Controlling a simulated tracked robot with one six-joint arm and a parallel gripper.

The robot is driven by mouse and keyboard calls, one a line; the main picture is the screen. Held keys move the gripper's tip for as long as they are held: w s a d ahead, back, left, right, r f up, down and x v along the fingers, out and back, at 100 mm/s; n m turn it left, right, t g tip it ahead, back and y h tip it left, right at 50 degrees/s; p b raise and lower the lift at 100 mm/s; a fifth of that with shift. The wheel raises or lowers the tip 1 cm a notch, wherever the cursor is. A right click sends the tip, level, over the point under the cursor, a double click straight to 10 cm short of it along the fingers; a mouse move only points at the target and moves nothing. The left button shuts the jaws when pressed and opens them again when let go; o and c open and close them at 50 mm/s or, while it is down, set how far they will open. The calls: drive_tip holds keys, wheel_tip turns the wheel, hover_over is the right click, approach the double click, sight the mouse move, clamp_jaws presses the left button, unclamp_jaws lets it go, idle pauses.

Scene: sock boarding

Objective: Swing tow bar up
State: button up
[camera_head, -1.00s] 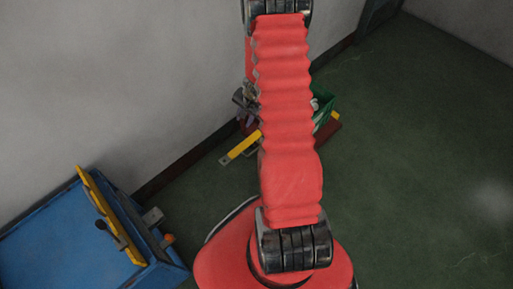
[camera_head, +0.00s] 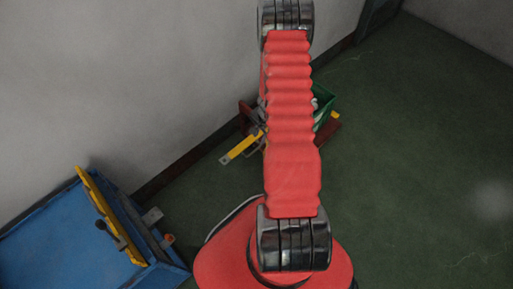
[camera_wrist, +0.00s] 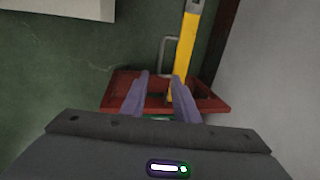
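The yellow tow bar (camera_wrist: 188,42) runs up from a red cart (camera_wrist: 120,88) in the wrist view, with a grey end fitting at the top. A grey loop handle (camera_wrist: 163,56) stands off its left side. In the head view, the tow bar (camera_head: 242,146) slants low toward the floor, left of the cart (camera_head: 330,128). My gripper (camera_wrist: 161,76) is open, its two purple-grey fingers apart over the cart. The handle's lower end lies near the fingertips; I cannot tell whether they touch. The right finger hides part of the bar. My arm hides most of the gripper in the head view.
A green bin (camera_head: 323,104) sits on the cart, partly behind my arm. A blue box (camera_head: 60,235) with a yellow bar on its edge stands at lower left. The wall (camera_head: 110,80) is close behind the cart. Green floor (camera_head: 420,150) is clear at right.

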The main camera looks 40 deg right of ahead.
sight(255, 150)
drive_tip(key=shift+w+f, duration=0.45)
drive_tip(key=shift+f, duration=1.7)
drive_tip(key=shift+w+f, duration=0.4)
drive_tip(key=shift+f, duration=1.7)
drive_tip(key=shift+w+f, duration=0.45)
drive_tip(key=shift+f, duration=1.7)
clamp_jaws()
